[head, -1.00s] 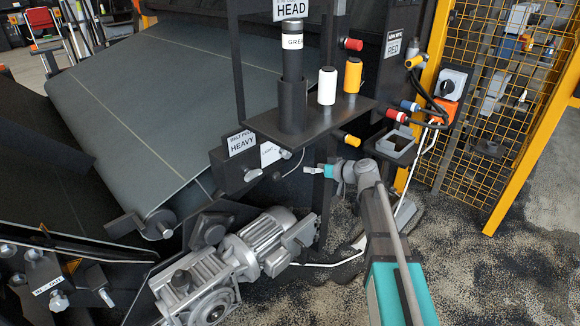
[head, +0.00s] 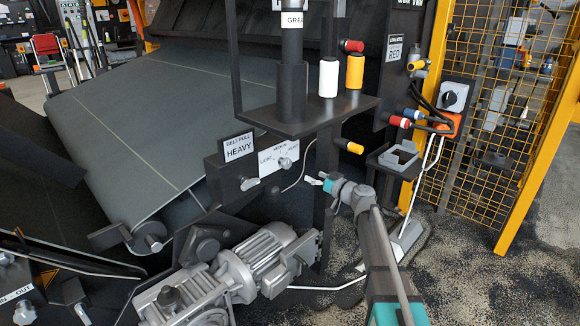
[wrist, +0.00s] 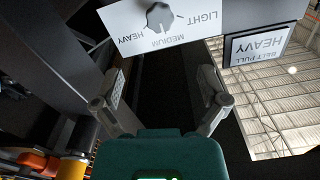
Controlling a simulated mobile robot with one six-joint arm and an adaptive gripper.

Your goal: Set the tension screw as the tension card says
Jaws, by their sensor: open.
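The tension card (head: 239,147) reads BELT PULL HEAVY and stands on a dark box at the machine's side. It also shows upside down in the wrist view (wrist: 259,45). Right of it in the head view is a white scale plate (head: 268,160) marked LIGHT, MEDIUM, HEAVY. The grey tension screw knob (head: 285,163) sits on this plate. The knob (wrist: 159,17) is at the top of the wrist view; I cannot tell its exact setting. My gripper (wrist: 162,100) is open and empty, its fingers apart and short of the plate. In the head view my gripper (head: 318,183) is right of and below the knob.
A shelf (head: 310,115) with a grease tube, a white canister (head: 328,78) and a yellow canister (head: 355,71) juts out above. A motor (head: 260,258) lies below. A small grey open holder (head: 398,157) and yellow mesh fence (head: 490,110) are to the right.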

